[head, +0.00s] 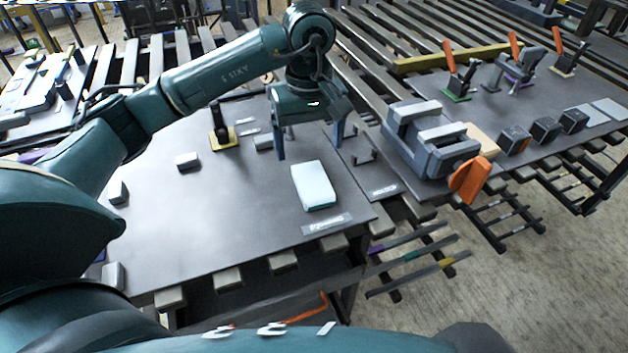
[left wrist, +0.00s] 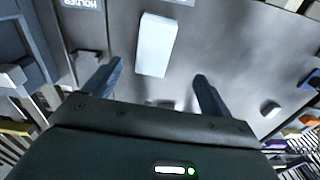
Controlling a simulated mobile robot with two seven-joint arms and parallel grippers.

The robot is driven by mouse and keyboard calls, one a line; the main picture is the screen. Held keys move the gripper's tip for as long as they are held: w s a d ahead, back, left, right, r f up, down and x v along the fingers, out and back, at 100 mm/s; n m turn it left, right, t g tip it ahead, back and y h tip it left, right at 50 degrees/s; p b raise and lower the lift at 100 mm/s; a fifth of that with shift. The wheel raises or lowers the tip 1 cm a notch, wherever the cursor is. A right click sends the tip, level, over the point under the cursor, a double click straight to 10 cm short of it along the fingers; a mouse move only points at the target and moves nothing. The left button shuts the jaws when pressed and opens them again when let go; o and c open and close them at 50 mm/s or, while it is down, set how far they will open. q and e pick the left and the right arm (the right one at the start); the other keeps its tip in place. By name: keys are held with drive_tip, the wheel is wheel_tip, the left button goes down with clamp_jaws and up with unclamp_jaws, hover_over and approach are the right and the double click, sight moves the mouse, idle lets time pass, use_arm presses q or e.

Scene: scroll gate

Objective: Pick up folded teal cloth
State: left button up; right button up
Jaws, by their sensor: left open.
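A folded pale cloth (head: 314,183), nearly white with a teal edge, lies flat on the grey table near its front right part. It also shows in the left wrist view (left wrist: 157,45), where it sits between and beyond the fingertips. My left gripper (head: 309,145) points down behind the cloth in the head view, with its two blue fingers apart. In the left wrist view the open fingers (left wrist: 158,72) hold nothing. I cannot tell the exact height of the fingertips above the table. My right gripper is not in view.
A labelled plate (head: 327,223) lies in front of the cloth. A black post on a yellow base (head: 222,138) stands to the left, with a small pale block (head: 187,160) nearby. A grey vise-like fixture with an orange handle (head: 468,180) stands to the right. The table's left middle is mostly clear.

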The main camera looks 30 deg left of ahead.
use_arm(q)
hover_over(312, 180)
drive_tip(key=s, duration=0.1)
drive_tip(key=f, duration=0.5)
drive_tip(key=shift+s+d, duration=0.15)
drive_tip(key=shift+s, duration=0.05)
drive_tip(key=shift+w+f+p, duration=0.2)
drive_tip(key=shift+f+p, duration=0.1)
drive_tip(key=shift+f, duration=0.6)
drive_tip(key=shift+w+f+p, duration=0.25)
drive_tip(key=shift+f, duration=0.6)
drive_tip(key=shift+w+f+p, duration=0.2)
drive_tip(key=shift+f+p, duration=0.1)
drive_tip(key=shift+f, duration=0.6)
drive_tip(key=shift+c, duration=0.3)
drive_tip(key=c, duration=1)
